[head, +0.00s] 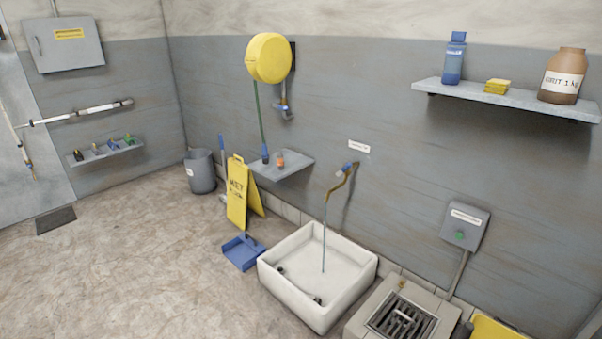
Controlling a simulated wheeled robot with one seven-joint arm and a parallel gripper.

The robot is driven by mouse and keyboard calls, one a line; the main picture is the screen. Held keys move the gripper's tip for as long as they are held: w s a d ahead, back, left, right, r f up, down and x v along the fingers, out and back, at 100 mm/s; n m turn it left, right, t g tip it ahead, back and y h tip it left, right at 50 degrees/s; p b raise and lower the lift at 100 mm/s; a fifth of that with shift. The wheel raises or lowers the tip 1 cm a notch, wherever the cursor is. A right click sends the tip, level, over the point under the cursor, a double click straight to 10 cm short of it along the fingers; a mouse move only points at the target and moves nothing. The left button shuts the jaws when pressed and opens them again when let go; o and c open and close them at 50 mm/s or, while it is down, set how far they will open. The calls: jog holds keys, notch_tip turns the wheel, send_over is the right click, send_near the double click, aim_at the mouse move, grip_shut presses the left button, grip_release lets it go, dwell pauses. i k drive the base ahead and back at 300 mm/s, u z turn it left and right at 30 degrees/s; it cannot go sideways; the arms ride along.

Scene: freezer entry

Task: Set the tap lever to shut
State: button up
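A brass tap (338,187) sticks out from the grey wall above the white sink. Its small blue lever (344,169) is at the top near the wall; its exact angle is too small to tell. A thin stream of water (323,240) falls from the spout into the white floor sink (352,278). A small white label (359,146) is on the wall just above the tap. Another small tap with a blue part (283,107) is on the wall beside the yellow hose reel (268,58). My gripper is not in view.
A small shelf (292,168) and a yellow wet-floor sign (237,195) stand left of the sink, with a blue dustpan (241,251) on the floor. A floor drain (402,318) and a grey switch box (465,227) are to the right.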

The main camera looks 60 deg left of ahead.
aim_at(348, 164)
jog(key=u, duration=1.95)
jog(key=i, duration=0.45)
jog(key=u, duration=0.7)
jog(key=i, duration=1.3)
jog(key=z, duration=0.45)
jog(key=i, duration=0.8)
jog(key=z, duration=0.45)
